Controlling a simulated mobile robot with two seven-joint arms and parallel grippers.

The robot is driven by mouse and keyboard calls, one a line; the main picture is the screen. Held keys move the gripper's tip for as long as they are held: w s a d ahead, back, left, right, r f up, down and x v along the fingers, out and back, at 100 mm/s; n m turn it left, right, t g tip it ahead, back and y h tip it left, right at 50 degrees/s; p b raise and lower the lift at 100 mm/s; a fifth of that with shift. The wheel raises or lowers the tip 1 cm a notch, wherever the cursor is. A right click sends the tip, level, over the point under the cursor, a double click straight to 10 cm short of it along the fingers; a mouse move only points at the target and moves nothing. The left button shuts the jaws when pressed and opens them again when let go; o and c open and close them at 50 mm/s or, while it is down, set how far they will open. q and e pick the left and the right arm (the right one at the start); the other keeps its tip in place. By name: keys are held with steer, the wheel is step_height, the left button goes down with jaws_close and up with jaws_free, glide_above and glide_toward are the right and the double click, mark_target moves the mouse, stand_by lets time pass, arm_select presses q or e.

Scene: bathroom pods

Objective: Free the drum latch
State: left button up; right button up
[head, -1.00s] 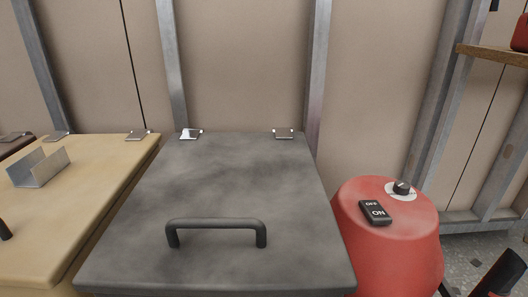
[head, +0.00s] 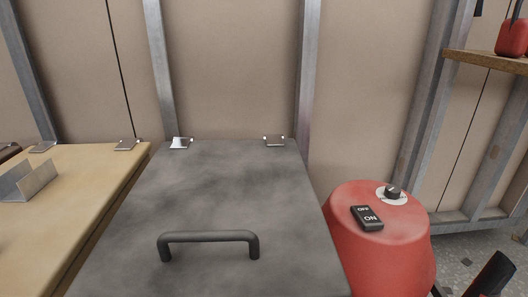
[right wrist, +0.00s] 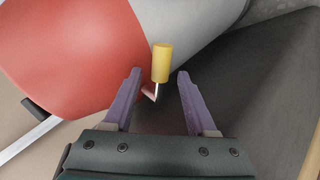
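In the right wrist view, a yellow cylindrical grip (right wrist: 162,62) on a thin metal pin stands out beside a red and pale grey rounded body (right wrist: 75,50). I cannot tell for sure that this is the drum latch. My right gripper (right wrist: 158,88) is open, with its two purple fingers apart. The yellow grip shows in the gap just beyond the fingertips, and neither finger visibly touches it. In the head view, a red drum-like body (head: 378,245) stands at the right with an OFF/ON switch (head: 367,218) and a black knob (head: 392,192) on top. My left gripper is out of view.
A grey hinged lid (head: 205,195) with a black bar handle (head: 208,238) fills the middle. A tan lid (head: 75,190) with a metal bracket (head: 28,182) is at the left. A wooden shelf (head: 485,62) holding a red container (head: 511,38) is at upper right.

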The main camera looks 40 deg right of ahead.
steer(key=p+v, duration=0.6)
steer(key=v, duration=0.4)
steer(key=shift+p, duration=0.4)
steer(key=shift+f, duration=0.1)
